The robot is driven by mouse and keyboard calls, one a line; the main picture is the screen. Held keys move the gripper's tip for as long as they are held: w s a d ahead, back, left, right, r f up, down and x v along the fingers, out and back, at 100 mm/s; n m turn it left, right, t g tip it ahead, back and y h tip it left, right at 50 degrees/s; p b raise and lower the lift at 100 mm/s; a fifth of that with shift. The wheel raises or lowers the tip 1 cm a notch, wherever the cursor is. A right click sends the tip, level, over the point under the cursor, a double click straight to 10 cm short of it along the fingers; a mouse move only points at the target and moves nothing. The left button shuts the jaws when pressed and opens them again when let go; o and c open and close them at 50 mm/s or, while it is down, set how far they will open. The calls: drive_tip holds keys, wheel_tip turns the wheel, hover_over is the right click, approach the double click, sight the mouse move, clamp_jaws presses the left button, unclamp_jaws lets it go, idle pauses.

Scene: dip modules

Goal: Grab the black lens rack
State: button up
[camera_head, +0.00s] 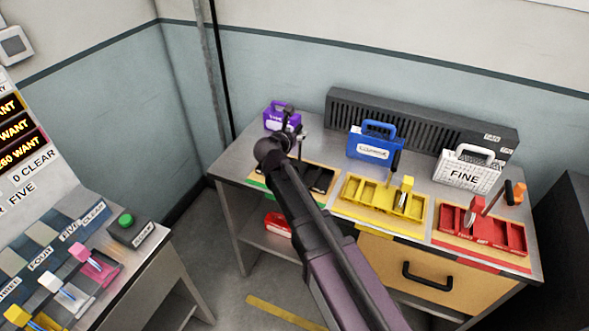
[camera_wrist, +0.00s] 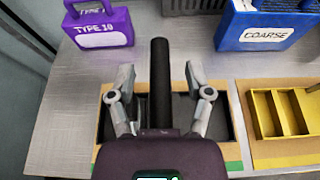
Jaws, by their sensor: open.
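The black lens rack (camera_head: 321,180) lies on the left of the metal workbench, on a tan mat with green edging, partly hidden by my arm in the head view. In the wrist view its dark compartments (camera_wrist: 222,118) show to both sides of my gripper, and a black upright handle (camera_wrist: 160,65) stands in the middle. My gripper (camera_wrist: 159,78) is open, with one finger on each side of the handle and a gap on both sides. My wrist housing hides the near part of the rack.
A yellow rack (camera_head: 372,207) and a red rack (camera_head: 478,232) lie to the right. A purple case (camera_wrist: 104,28), a blue case (camera_wrist: 263,25) and a white FINE case (camera_head: 466,172) stand behind. A dark vented unit (camera_head: 345,106) stands at the back.

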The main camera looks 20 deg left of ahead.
clamp_jaws()
drive_tip(key=shift+r, duration=0.25)
drive_tip(key=shift+r+p, duration=1.55)
drive_tip(key=shift+p, duration=0.25)
drive_tip(key=s+d, duration=0.3)
drive_tip(key=s, duration=0.4)
drive_tip(key=s+d+r+p, duration=0.1)
drive_tip(key=s+d, duration=0.2)
drive_tip(key=s, duration=0.4)
drive_tip(key=shift+s+d+r, duration=0.25)
drive_tip(key=shift+d, duration=0.1)
